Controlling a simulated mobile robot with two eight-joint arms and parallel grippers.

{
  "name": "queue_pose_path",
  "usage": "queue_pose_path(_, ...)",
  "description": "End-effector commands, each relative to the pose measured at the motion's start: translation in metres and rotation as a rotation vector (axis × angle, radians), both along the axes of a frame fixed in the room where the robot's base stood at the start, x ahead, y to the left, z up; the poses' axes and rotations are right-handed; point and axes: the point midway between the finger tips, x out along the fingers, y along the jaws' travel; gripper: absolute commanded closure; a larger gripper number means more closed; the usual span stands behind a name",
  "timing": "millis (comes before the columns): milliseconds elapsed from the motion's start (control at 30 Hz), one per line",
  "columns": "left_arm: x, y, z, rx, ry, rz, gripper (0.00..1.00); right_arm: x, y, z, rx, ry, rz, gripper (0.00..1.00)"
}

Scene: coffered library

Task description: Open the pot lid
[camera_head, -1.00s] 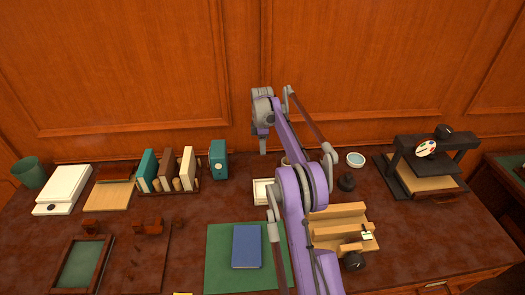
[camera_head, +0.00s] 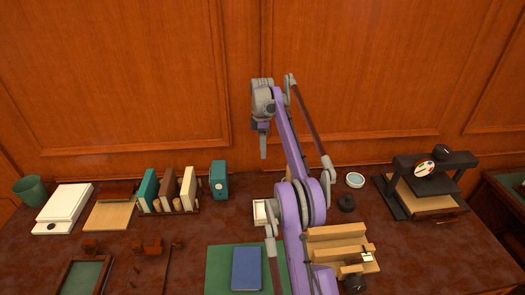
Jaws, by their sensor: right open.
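My right gripper (camera_head: 263,146) hangs in the air above the back of the desk, in front of the wood panelling, with its fingers pointing down. It is open, with nothing seen between its fingers. My right arm crosses the middle of the view and hides part of the desk. No pot with a lid can be made out for sure. A small round white dish with a pale blue inside (camera_head: 355,180) and a small dark knobbed object (camera_head: 346,202) stand to the right of the arm. A tan object (camera_head: 289,173) is mostly hidden behind the arm. My left gripper is out of view.
Books in a rack (camera_head: 170,191) and a teal box (camera_head: 219,180) stand at back left. A blue book (camera_head: 246,268) lies on a green mat (camera_head: 219,265). A wooden stepped block (camera_head: 336,242) is right of the arm; a black press (camera_head: 425,185) stands far right.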

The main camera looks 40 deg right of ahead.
Motion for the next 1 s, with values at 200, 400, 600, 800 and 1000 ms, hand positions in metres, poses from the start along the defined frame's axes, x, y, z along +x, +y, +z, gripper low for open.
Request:
queue_pose_path(200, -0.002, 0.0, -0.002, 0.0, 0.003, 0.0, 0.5, 0.0, 0.0, -0.001, -0.006, -0.004, -0.031, 0.8)
queue_pose_path(400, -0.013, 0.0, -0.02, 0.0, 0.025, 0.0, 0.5, -0.004, -0.002, -0.011, -0.048, -0.041, -0.313, 1.0)
queue_pose_path(600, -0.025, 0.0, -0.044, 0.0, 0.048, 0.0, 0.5, -0.004, -0.005, -0.016, -0.082, -0.124, -0.748, 1.0)
queue_pose_path(800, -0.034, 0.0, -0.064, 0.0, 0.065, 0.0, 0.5, -0.002, -0.008, -0.015, -0.07, -0.22, -1.175, 1.0)
queue_pose_path(1000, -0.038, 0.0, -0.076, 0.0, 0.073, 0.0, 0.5, 0.001, -0.009, -0.012, -0.031, -0.29, -1.48, 1.0)
